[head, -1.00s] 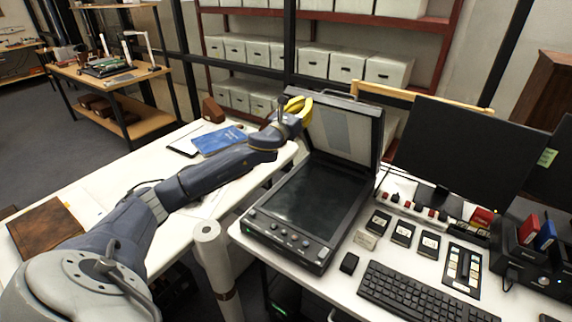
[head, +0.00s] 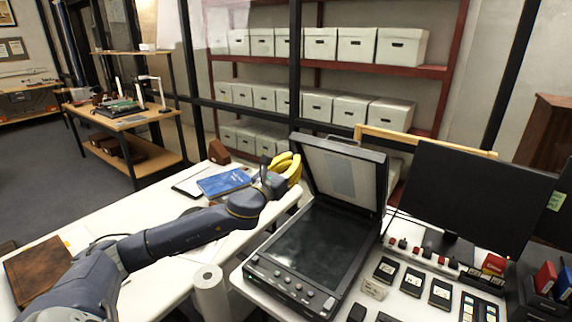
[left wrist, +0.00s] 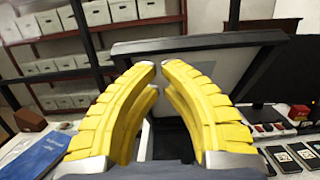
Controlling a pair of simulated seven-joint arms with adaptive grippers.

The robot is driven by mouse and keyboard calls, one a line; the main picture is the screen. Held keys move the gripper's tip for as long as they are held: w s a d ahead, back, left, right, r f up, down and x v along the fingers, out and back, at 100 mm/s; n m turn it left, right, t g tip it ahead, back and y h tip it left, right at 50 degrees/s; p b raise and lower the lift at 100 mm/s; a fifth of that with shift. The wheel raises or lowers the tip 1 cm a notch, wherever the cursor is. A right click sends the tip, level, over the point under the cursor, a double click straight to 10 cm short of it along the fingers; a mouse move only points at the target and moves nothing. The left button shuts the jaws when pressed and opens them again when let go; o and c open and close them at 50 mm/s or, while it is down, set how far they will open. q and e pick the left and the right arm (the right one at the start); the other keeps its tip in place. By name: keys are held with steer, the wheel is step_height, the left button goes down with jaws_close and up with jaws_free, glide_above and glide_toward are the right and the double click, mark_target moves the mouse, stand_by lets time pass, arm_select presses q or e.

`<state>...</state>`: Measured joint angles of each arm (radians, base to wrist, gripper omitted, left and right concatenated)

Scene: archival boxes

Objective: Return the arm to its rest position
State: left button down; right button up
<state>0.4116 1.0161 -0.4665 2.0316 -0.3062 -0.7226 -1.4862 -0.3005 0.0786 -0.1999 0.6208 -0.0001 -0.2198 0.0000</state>
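My left arm (head: 185,233) reaches in from the lower left over the white table in the head view. Its gripper (head: 292,160) has yellow curved fingers and is above the table's right end, just left of the raised scanner lid (head: 348,172). In the left wrist view, the gripper (left wrist: 160,66) points toward the back shelves. Its fingers bend toward each other, with a narrow gap between the tips and nothing held. My right gripper is in neither view.
The flatbed scanner (head: 257,277) stands open right of the arm, beside a monitor (head: 475,190). A blue folder (head: 224,182) and a brown leather-like board (head: 38,272) lie on the white table (head: 135,290). Shelves with white archival boxes (head: 320,44) stand behind.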

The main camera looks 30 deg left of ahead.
arm_select(q)
steer(key=s+d+f+n+g+y, duration=0.2)
steer(key=s+d+f+n+g, duration=0.15)
steer(key=s+f+n, duration=0.6)
steer(key=s+d+f+n+g+y, duration=0.2)
steer(key=s+d+f+n, duration=0.35)
steer(key=f, duration=0.75)
steer(key=s+d+f+n+g, duration=0.1)
steer(key=s+f+n+g, duration=0.2)
steer(key=s+f+n, duration=0.35)
steer(key=s+f+n+g+y, duration=0.1)
steer(key=s+f+n+g, duration=0.15)
steer(key=s, duration=0.75)
steer(key=s+d+f+n+g, duration=0.1)
steer(key=s+f+n+g, duration=0.1)
steer(key=s+f+n, duration=0.5)
steer(key=s+d+f+m+g+h, duration=0.1)
steer(key=s+d+f+g+h, duration=0.15)
steer(key=f, duration=1.25)
steer(key=s+d+f+g+h, duration=0.1)
steer(key=d+f, duration=0.2)
steer(key=f, duration=1.2)
steer(key=s+f+n+g+h, duration=0.1)
steer(key=s+f+n+g, duration=0.1)
steer(key=s+f, duration=1.8)
steer(key=shift+s+f, duration=0.2)
steer(key=shift+s, duration=0.55)
steer(key=shift+d+g, duration=0.1)
steer(key=shift+g, duration=0.15)
